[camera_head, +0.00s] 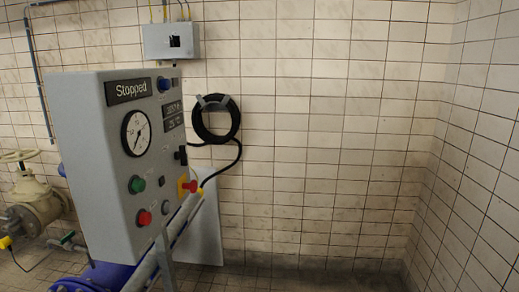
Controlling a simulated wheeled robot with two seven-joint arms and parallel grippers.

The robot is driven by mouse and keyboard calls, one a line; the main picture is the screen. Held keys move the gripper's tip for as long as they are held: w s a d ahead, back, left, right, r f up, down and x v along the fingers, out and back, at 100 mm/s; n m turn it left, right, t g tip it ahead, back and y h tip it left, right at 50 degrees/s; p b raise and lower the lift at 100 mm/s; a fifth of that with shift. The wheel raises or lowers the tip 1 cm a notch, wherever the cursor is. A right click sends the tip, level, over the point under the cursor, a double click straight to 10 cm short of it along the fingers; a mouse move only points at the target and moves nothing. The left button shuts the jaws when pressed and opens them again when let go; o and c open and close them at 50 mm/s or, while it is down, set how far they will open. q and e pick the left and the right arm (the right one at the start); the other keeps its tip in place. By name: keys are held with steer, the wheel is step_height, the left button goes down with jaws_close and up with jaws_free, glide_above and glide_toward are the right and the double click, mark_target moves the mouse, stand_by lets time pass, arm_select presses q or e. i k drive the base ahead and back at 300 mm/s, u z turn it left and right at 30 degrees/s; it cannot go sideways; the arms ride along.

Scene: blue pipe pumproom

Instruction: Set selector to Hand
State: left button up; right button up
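A grey control cabinet (80,165) stands at the left, its front face turned to the right. Its sign (129,90) reads "Stopped". A black switch-like part (181,155) on the right of the face may be the selector; its position and any Hand label are too small to read. Also on the face are a round gauge (136,133), a green button (137,185), a red button (144,218), a blue knob or lamp (163,84), a small grey round part (166,207) and a red stop button (190,187) on yellow. Neither gripper is in view.
A small grey box (172,41) and a coiled black hose or cable (216,119) hang on the tiled wall. A beige valve (33,198) is at the left. Blue pipe (105,275) runs below the cabinet. The floor (310,281) at the right is clear.

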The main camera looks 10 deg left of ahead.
mark_target(182, 154)
steer(key=z, duration=0.25)
steer(key=i, duration=1)
steer(key=u, duration=1.35)
